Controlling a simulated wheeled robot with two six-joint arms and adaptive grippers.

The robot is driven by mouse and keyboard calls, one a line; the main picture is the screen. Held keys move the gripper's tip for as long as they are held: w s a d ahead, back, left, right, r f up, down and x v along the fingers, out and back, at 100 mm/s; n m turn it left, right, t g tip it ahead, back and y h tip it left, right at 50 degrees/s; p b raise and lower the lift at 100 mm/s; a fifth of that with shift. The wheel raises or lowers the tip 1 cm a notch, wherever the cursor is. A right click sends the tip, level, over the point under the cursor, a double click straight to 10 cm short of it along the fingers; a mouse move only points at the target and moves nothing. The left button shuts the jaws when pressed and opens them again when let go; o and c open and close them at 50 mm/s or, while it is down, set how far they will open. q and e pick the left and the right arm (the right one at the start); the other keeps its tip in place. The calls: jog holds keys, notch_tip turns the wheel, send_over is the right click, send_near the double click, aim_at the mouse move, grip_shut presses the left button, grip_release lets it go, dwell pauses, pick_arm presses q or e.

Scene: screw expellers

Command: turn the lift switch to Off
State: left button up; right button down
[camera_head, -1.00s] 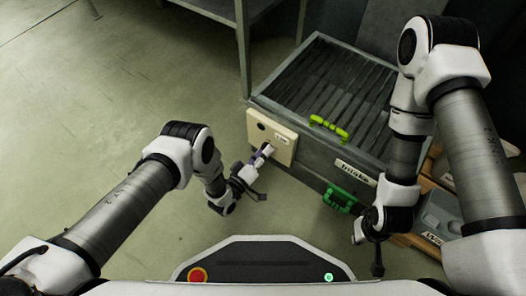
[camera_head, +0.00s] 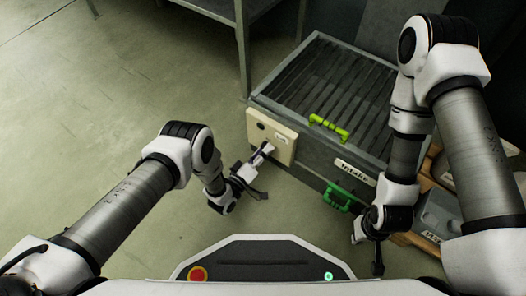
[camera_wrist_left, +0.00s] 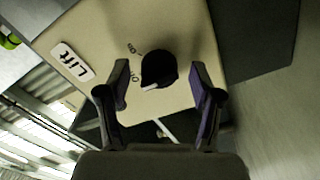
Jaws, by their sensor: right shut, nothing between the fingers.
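The lift switch is a round black knob (camera_wrist_left: 158,68) with a white mark on its lower left edge. It sits on a cream panel (camera_head: 284,147) on the side of the grey intake box, also filling the left wrist view (camera_wrist_left: 190,35). A "Lift" label (camera_wrist_left: 72,62) is left of the knob, with small print beside it. My left gripper (camera_head: 262,158) is at the panel. In the left wrist view its open fingers (camera_wrist_left: 160,92) stand either side of the knob, with gaps. Contact is not visible. My right gripper (camera_head: 368,250) is shut and empty, in front of the box.
The intake box has a slatted top (camera_head: 330,90), a lime handle (camera_head: 328,128) and a green handle (camera_head: 342,196). A grey bin (camera_head: 440,212) on wood stands at the right. A metal table (camera_head: 240,45) is behind. The floor at the left is clear.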

pick_arm(q)
jog(key=v, duration=1.2)
